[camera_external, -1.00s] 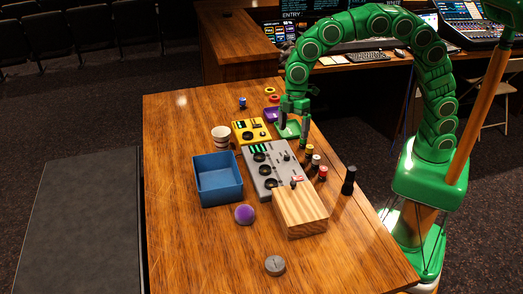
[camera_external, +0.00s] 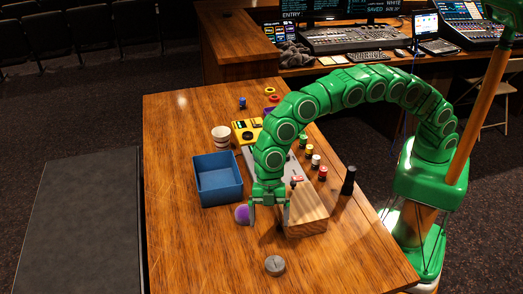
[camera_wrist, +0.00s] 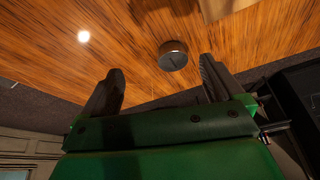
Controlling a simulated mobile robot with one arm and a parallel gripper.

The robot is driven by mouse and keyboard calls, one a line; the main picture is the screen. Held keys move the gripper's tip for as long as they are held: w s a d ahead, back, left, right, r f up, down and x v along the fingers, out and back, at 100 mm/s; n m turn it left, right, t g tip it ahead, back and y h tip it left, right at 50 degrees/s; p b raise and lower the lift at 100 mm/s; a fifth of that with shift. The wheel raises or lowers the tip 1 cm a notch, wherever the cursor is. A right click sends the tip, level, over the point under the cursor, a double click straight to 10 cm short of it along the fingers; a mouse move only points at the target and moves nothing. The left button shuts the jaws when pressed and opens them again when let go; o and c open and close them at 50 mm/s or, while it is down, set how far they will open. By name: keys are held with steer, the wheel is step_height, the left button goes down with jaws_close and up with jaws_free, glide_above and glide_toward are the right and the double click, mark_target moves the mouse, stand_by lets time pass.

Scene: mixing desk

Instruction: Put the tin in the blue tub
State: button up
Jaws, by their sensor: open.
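The tin (camera_external: 275,265) is a small grey round can standing on the bare wood near the front of the desk. It also shows in the wrist view (camera_wrist: 173,56), beyond the fingertips and roughly between them in the picture. The blue tub (camera_external: 218,180) is an open square box on the left half of the desk, and it looks empty. My gripper (camera_external: 269,221) is open and empty, pointing down behind the tin and apart from it. Both fingers show in the wrist view (camera_wrist: 160,75), spread wide.
A purple ball (camera_external: 242,214) lies just left of my gripper, and a wooden block (camera_external: 308,218) is just right. My arm partly hides the grey mixer. Several small bottles and a black one (camera_external: 348,181) stand along the right. The wood around the tin is clear.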

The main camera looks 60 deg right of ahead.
steer(key=n, duration=0.1)
glide_toward(274, 261)
steer(key=f, duration=0.2)
steer(key=shift+s+a+x, duration=0.1)
steer(key=shift+a+x, duration=0.05)
steer(key=shift+x, duration=1.7)
steer(key=shift+s+a+x, duration=0.15)
steer(key=shift+x, duration=1.7)
steer(key=shift+r, duration=0.15)
steer(key=c, duration=1.2)
steer(key=shift+r, duration=1.4)
steer(key=shift+s+d+r, duration=0.25)
steer(key=shift+d+r, duration=0.25)
steer(key=shift+r, duration=0.2)
steer(key=shift+s+d+r, duration=1)
steer(key=shift+d+r, duration=0.45)
steer(key=shift+d, duration=0.45)
steer(key=shift+s+d+r, duration=1)
steer(key=shift+d+r, duration=0.45)
steer(key=shift+d, duration=0.45)
steer(key=shift+s+d+r, duration=1)
steer(key=shift+d+r, duration=0.45)
steer(key=shift+d, duration=0.45)
